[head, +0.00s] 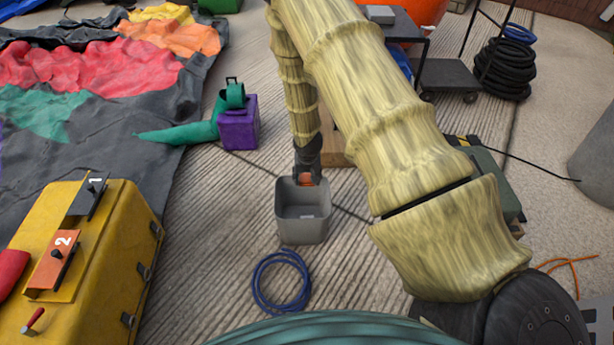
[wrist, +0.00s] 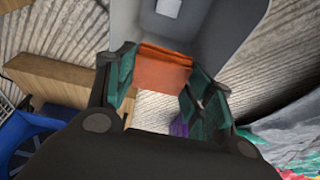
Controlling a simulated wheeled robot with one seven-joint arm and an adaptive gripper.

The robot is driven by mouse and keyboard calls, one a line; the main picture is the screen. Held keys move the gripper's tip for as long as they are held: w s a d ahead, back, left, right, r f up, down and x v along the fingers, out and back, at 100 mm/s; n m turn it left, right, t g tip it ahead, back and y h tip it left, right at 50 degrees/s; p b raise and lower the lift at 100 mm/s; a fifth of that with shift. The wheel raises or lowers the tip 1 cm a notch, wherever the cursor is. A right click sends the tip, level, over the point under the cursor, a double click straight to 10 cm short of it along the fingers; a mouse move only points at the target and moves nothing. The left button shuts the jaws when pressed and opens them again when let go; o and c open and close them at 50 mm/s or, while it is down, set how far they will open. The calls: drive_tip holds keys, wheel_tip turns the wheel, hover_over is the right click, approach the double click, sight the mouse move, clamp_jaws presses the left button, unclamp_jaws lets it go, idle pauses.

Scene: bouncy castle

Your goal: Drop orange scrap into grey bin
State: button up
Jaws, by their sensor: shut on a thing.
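The grey bin (head: 302,225) stands on the concrete floor near the middle of the head view. Its open top faces up and a pale patch shows on its inside. In the wrist view the bin (wrist: 235,22) fills the top middle. My gripper (head: 306,180) is at the bin's far rim in the head view. It is shut on the orange scrap (wrist: 163,68), which shows between the green-padded fingers in the wrist view. Only a small bit of the scrap shows in the head view. I cannot tell how far the scrap reaches over the bin's opening.
A blue hose coil (head: 281,283) lies in front of the bin. A purple box (head: 238,122) with a green tube stands behind left. A yellow case (head: 85,255) is at the left. A wooden block (head: 333,150) is behind the bin. Floor left of the bin is clear.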

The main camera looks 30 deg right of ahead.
drive_tip(key=shift+f+b, duration=0.85)
drive_tip(key=shift+f, duration=0.35)
drive_tip(key=o, duration=0.8)
drive_tip(key=shift+o, duration=0.2)
drive_tip(key=shift+r, duration=0.1)
drive_tip(key=v, duration=1.1)
drive_tip(key=shift+r, duration=0.35)
drive_tip(key=shift+s+a, duration=0.15)
